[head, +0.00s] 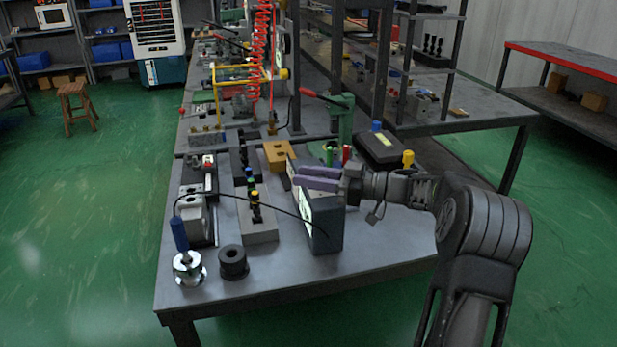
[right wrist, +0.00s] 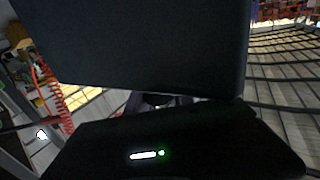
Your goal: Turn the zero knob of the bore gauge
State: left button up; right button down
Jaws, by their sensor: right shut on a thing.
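The bore gauge's dark display box (head: 327,225) stands upright on the near right part of the table, its lit screen facing left. A black cable runs from it to the blue-handled probe (head: 180,235), which stands in a chrome ring (head: 188,268) at the front left. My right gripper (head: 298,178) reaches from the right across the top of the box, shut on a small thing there. The zero knob is hidden at the fingers, so its turn cannot be told. In the right wrist view a dark slab (right wrist: 150,45) fills the upper part. My left gripper is out of view.
A black ring (head: 233,262) stands beside the chrome ring. A grey block with colored-top pins (head: 258,228) is left of the box, a yellow-brown block (head: 278,155) behind. A green press (head: 340,125) with a red-tipped lever stands farther back.

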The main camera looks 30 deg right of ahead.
jog(key=c, duration=1.1)
grip_release()
jog(key=shift+r, duration=0.1)
jog(key=shift+v, duration=2.6)
jog(key=v, duration=0.2)
jog(key=shift+s+d, duration=0.2)
jog(key=shift+s, duration=0.05)
